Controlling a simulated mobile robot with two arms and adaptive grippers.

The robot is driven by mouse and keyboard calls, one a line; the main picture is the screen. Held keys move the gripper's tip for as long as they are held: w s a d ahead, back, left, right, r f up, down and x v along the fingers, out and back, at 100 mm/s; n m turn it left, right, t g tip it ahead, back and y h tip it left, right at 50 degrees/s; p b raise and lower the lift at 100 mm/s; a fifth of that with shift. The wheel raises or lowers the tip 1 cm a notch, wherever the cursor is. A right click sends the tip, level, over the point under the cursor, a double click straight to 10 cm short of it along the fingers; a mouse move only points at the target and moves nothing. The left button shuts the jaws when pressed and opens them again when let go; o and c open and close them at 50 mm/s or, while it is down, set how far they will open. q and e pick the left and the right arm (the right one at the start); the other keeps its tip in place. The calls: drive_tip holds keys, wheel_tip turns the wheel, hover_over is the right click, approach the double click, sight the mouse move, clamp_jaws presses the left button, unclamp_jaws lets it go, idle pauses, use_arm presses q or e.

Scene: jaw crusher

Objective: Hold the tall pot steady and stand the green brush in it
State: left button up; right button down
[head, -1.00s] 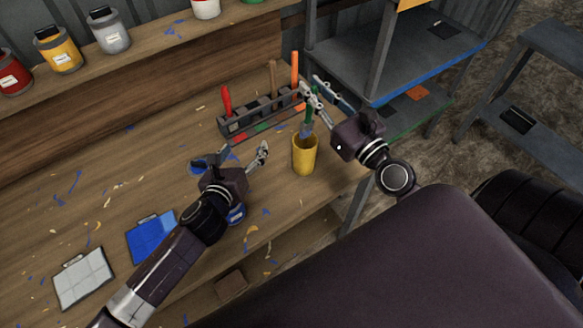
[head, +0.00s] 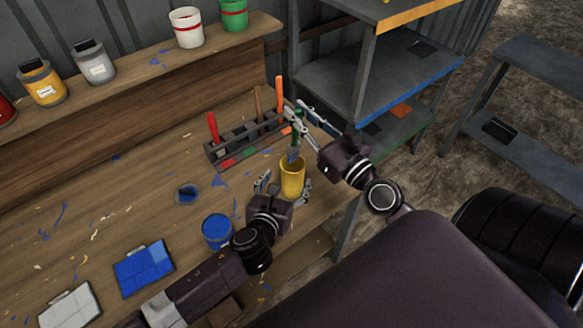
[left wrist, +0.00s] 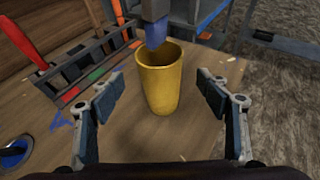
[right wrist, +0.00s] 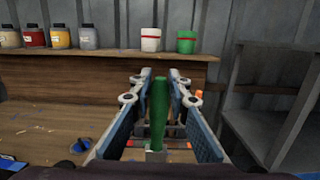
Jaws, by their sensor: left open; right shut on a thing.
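The tall yellow pot (head: 292,180) stands upright near the right end of the bench. My left gripper (head: 283,185) is open, with its fingers on either side of the pot; in the left wrist view the pot (left wrist: 160,85) sits between and beyond the fingertips, apart from both. My right gripper (head: 294,118) is shut on the green brush (right wrist: 158,115), held handle up. The brush's blue-grey head (left wrist: 154,30) points down at the pot's mouth. In the left wrist view its blue tip overlaps the rear rim; I cannot tell whether it is inside.
A tool rack (head: 245,140) with red, brown and orange handles stands behind the pot. Grey shelving (head: 390,75) stands at the right.

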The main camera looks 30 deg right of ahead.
sight(289, 176)
use_arm(q)
drive_tip(key=shift+x, duration=3.15)
drive_tip(key=c, duration=1.3)
drive_tip(key=shift+c, duration=0.2)
